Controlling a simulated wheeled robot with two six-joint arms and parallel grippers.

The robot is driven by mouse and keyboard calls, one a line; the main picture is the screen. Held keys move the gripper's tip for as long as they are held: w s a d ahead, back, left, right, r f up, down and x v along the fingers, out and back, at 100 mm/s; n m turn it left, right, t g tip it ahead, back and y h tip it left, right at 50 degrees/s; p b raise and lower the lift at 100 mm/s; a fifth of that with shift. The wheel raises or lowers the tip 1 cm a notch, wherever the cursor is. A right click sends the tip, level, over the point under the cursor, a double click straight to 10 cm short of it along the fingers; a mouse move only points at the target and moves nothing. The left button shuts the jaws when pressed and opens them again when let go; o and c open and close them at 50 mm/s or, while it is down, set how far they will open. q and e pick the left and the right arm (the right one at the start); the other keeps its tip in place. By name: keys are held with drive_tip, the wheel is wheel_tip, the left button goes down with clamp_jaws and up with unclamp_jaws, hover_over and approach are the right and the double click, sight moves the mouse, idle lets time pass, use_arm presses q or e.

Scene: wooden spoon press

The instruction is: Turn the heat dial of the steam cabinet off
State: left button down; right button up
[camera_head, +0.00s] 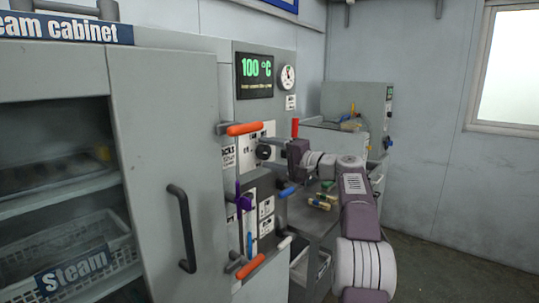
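The steam cabinet (155,120) is the large grey unit at the left, with a control panel on its right part. A display (254,75) on the panel reads 100 °C in green. The heat dial (263,152) looks like the round black knob on a white plate below the display. My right gripper (270,150) is at this dial, coming in from the right. Its fingers look spread, one above and one below the dial's level; contact with the dial is too small to tell. My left gripper is out of view.
Orange-handled levers (244,129) stick out left of the dial, with a purple clamp (240,202) below. A round gauge (287,77) is above. A grey cart (315,215) with small items stands behind my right arm. The floor at the right is clear.

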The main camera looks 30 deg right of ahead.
drive_tip(key=shift+s+d, duration=0.2)
drive_tip(key=shift+s, duration=0.05)
drive_tip(key=b+v, duration=0.2)
drive_tip(key=v, duration=0.6)
drive_tip(key=shift+s, duration=0.25)
